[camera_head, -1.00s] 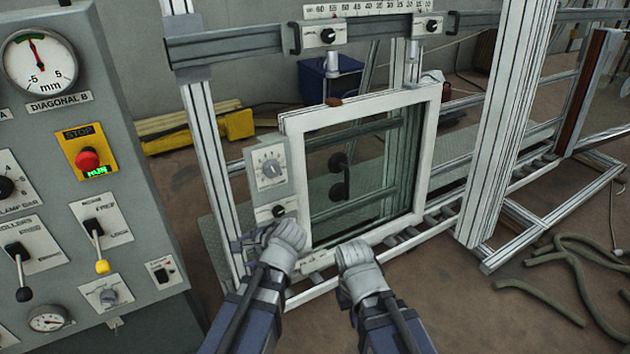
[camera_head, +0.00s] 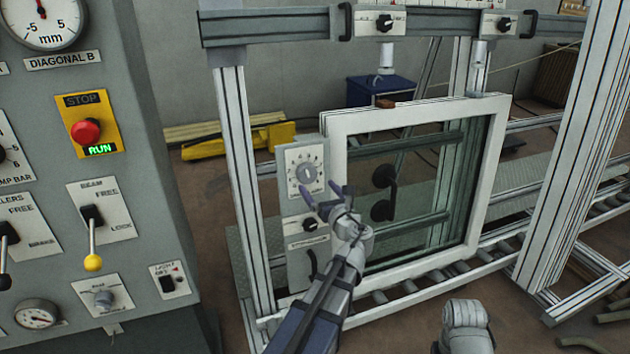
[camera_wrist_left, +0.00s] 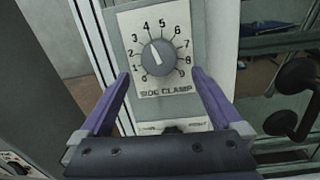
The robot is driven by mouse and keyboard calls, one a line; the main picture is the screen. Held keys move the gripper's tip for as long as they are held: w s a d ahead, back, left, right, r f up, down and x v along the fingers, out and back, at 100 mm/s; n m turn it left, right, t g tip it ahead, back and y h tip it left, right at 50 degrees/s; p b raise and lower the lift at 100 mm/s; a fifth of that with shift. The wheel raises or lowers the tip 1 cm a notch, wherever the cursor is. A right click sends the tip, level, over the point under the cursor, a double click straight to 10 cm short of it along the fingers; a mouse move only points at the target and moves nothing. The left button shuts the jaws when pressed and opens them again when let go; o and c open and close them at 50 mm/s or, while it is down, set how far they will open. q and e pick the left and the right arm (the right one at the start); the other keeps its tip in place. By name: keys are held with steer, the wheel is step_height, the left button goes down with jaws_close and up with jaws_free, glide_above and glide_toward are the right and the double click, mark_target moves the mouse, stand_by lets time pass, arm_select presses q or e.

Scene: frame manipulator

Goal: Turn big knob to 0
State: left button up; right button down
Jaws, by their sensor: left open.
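The big knob (camera_head: 305,174) is a grey round knob on a white plate marked SIDE CLAMP, on the panel left of the window frame. My left gripper (camera_head: 321,191) is open, in front of the panel just below the knob. In the left wrist view its purple fingers (camera_wrist_left: 159,76) stand either side of the dial plate, apart from the knob. My right gripper (camera_head: 466,325) is at the bottom edge, its fingers not distinguishable.
A smaller black knob (camera_head: 310,224) sits below the dial on the same panel. The white window frame (camera_head: 414,264) stands close on the right with dark handles (camera_head: 384,176) inside it. A grey control cabinet (camera_head: 135,190) stands at the left.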

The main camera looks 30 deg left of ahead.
mark_target(309, 177)
arm_select(q)
steer(key=x, duration=0.6)
steer(key=shift+a, duration=0.15)
steer(key=shift+c, duration=0.4)
steer(key=c, duration=1.2)
